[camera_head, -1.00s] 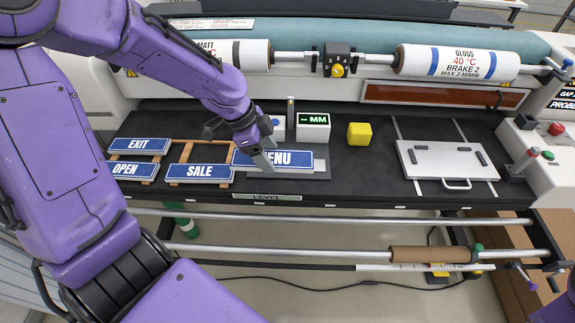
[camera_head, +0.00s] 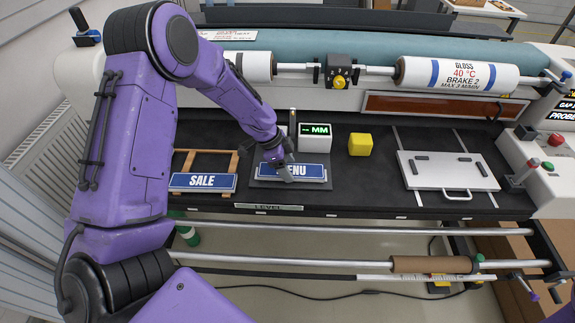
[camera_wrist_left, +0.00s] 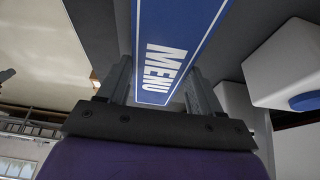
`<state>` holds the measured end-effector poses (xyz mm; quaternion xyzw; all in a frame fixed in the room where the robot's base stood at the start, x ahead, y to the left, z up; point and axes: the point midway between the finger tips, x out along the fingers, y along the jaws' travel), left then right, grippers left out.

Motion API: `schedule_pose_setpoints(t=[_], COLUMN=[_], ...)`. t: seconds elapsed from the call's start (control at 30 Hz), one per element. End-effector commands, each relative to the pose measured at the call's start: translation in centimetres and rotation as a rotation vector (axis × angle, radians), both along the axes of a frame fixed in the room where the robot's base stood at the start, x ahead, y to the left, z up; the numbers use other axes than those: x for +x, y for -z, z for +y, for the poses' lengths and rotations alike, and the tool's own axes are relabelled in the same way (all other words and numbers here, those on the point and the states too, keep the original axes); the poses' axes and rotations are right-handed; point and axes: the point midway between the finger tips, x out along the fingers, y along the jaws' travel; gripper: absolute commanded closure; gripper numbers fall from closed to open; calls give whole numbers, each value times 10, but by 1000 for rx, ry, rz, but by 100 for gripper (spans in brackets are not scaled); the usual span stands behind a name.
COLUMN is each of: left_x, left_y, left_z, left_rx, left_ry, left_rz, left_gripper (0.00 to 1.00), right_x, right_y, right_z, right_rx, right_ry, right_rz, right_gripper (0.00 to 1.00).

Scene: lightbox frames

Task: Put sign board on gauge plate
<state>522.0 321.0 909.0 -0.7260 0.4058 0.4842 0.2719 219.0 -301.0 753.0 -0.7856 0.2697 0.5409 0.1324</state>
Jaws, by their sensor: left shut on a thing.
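The blue MENU sign board (camera_head: 312,172) has white letters and a pale border. My left gripper (camera_head: 284,166) is shut on it near its middle. The left wrist view shows the MENU board (camera_wrist_left: 178,45) between the two fingers (camera_wrist_left: 160,88). The dark grey gauge plate (camera_head: 262,160) lies on the black bench in front of the MM display. The board is over the plate, roughly parallel to its front edge. I cannot tell whether the board touches the plate. My right gripper is not in view.
A SALE sign (camera_head: 202,181) lies on a wooden rack (camera_head: 205,153) left of the plate. The white MM display box (camera_head: 315,138) and a yellow cube (camera_head: 360,145) stand behind and to the right. A silver plate with a handle (camera_head: 448,170) lies farther right.

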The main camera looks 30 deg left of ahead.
Motion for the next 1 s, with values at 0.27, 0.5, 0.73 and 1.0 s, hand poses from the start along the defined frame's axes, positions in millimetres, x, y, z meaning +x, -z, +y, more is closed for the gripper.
schedule_pose_setpoints(t=[0.27, 0.5, 0.73, 1.0], left_x=[0, 0, -7, -20], left_y=[3, 0, -36, -95], left_z=[0, 0, 13, 33], left_rx=[0, 1, 0, 1], left_ry=[0, 0, 0, 0], left_rz=[0, 1, -6, -3], left_gripper=[9, 9, 9, 9], right_x=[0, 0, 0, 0], right_y=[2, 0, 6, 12], right_z=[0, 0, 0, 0], right_rx=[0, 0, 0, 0], right_ry=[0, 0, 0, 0], right_rz=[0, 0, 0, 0], right_gripper=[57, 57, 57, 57])
